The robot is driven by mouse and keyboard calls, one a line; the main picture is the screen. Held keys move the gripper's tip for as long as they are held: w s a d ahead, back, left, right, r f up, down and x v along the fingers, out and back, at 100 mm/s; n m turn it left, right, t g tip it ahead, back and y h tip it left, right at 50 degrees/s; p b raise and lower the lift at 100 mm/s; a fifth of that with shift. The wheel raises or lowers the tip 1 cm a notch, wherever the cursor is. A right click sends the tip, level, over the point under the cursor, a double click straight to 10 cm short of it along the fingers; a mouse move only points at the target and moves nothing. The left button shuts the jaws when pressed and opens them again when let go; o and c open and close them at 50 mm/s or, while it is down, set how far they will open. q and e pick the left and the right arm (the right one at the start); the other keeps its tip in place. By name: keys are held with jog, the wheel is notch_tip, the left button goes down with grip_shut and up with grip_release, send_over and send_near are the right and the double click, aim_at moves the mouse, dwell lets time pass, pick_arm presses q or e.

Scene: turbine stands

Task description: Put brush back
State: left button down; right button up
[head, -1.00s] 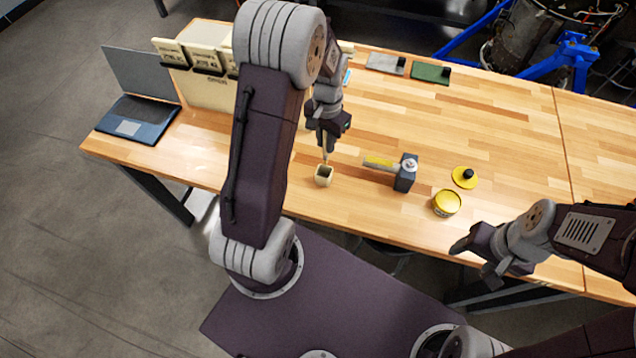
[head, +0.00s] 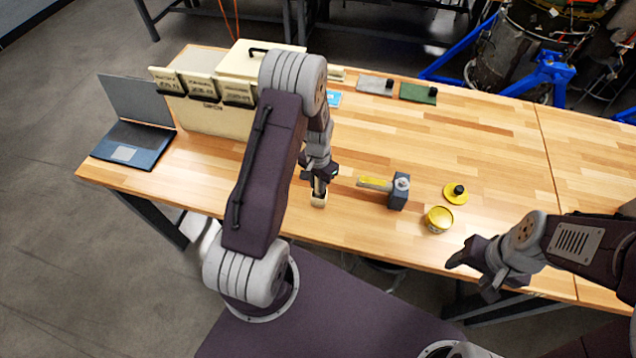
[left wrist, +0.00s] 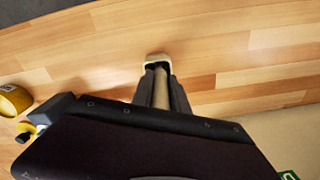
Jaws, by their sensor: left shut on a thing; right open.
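My left gripper (head: 320,180) is shut on the brush and sits low, right over a small cream cup (head: 318,200) near the table's front edge. In the left wrist view, the brush's pale handle (left wrist: 161,92) runs between the fingers toward the cup (left wrist: 156,59). The brush's far end meets or enters the cup's opening; how deep, I cannot tell. In the head view the gripper mostly hides the brush. My right gripper (head: 474,275) is open and empty, in front of the table's edge at the right.
A block with a yellow strip (head: 397,192), a yellow tin (head: 438,219) and a yellow lid (head: 456,193) stand right of the cup. A laptop (head: 133,146) and a cream box (head: 215,122) are at left. Grey and green pads (head: 418,94) lie behind.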

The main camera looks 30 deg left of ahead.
pick_arm(q)
jog(key=shift+f, duration=0.15)
jog(key=c, duration=1.5)
grip_release()
jog(key=shift+o, duration=1.1)
jog(key=shift+w+d, duration=0.1)
jog(key=shift+d, duration=0.1)
jog(key=shift+a, duration=0.1)
